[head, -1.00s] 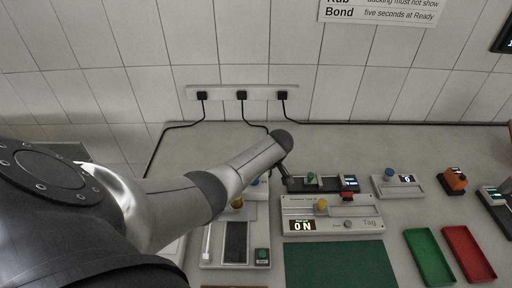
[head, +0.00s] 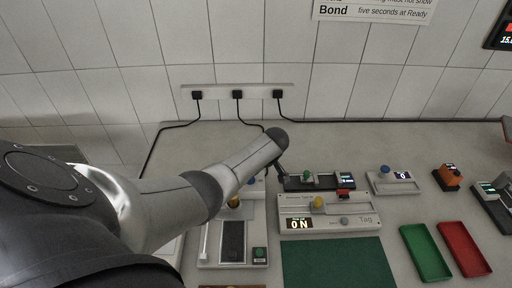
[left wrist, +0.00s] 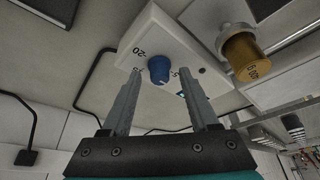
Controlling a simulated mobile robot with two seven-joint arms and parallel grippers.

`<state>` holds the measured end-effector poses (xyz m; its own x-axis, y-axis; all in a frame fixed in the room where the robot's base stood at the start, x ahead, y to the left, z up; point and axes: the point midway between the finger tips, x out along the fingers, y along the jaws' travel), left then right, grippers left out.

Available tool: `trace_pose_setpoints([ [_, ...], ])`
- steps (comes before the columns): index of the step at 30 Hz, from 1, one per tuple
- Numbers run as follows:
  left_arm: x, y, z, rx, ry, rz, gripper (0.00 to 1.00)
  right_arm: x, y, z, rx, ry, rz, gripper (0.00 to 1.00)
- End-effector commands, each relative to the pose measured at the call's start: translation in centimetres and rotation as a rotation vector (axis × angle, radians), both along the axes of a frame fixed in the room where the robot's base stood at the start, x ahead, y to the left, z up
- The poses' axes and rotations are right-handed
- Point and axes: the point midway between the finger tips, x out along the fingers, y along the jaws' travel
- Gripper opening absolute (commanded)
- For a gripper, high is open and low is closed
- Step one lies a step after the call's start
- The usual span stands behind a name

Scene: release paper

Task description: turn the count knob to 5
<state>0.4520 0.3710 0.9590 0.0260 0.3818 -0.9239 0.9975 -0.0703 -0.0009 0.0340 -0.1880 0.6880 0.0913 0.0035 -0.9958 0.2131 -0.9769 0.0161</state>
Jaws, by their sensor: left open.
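Other numbers are partly covered. My left gripper (left wrist: 160,76) is open, its two fingers on either side of the blue knob with gaps showing. In the head view my left arm largely hides this box, and a little blue (head: 252,181) shows beside the wrist. Another blue knob (head: 385,169) sits on a white box with a small display further right. My right gripper is not in view.
A dark device with a green knob (head: 307,175) and a panel marked Tag (head: 345,224) lie to the right. Green (head: 427,253) and red (head: 465,249) trays are beyond.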

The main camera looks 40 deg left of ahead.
Motion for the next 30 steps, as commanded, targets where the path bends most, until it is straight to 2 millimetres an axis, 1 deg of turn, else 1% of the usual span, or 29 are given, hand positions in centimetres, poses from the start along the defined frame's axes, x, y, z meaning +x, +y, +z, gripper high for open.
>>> trace_pose_setpoints([
  [5, 0.0, -0.7, 1.7, -0.001, -0.001, -0.002, 0.61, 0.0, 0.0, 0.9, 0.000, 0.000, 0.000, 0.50],
  [15, -0.1, -2.9, 7.2, -0.001, -0.004, -0.002, 0.61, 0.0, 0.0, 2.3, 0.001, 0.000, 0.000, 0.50],
  [21, -0.2, -4.4, 10.5, -0.001, -0.004, -0.001, 0.61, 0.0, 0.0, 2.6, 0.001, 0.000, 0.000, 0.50],
  [24, -0.3, -4.9, 11.9, -0.001, -0.003, 0.000, 0.61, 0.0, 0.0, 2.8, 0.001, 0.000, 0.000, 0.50],
  [27, -0.3, -5.4, 13.0, -0.001, -0.002, 0.000, 0.61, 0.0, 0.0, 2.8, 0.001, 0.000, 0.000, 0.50],
  [30, -0.4, -5.7, 13.6, -0.001, 0.000, 0.001, 0.61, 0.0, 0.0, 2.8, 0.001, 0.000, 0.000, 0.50],
])
